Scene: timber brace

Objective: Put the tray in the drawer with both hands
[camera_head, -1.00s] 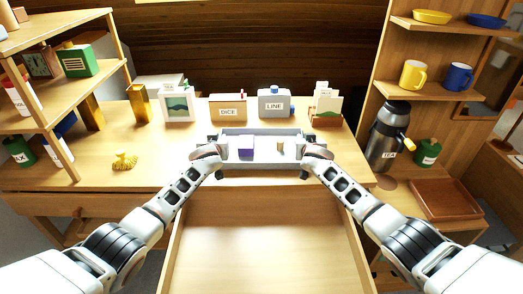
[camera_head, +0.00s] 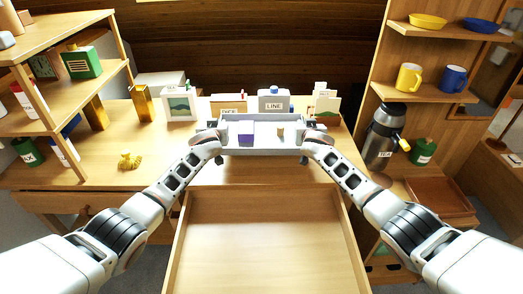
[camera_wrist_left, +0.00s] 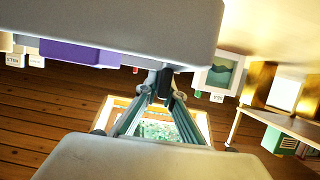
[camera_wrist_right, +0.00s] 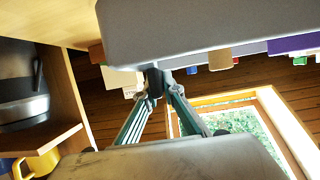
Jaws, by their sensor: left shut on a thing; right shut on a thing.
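The grey tray (camera_head: 262,151) is held level, raised beyond the open drawer, with a purple box (camera_head: 246,131) and a small tan thing (camera_head: 280,133) in it. My left gripper (camera_head: 214,134) is shut on the tray's left end and my right gripper (camera_head: 311,134) on its right end. The tray's grey underside fills the top of the left wrist view (camera_wrist_left: 120,22) and the right wrist view (camera_wrist_right: 200,25), with the fingertips against it. The wooden drawer (camera_head: 268,240) is pulled out towards me and looks empty.
Behind the tray stand a picture card (camera_head: 181,105), a mostly hidden box (camera_head: 228,102), a grey box marked LINE (camera_head: 273,101) and a card holder (camera_head: 325,108). A yellow object (camera_head: 130,161) lies on the left tabletop. A tea flask (camera_head: 384,135) stands right.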

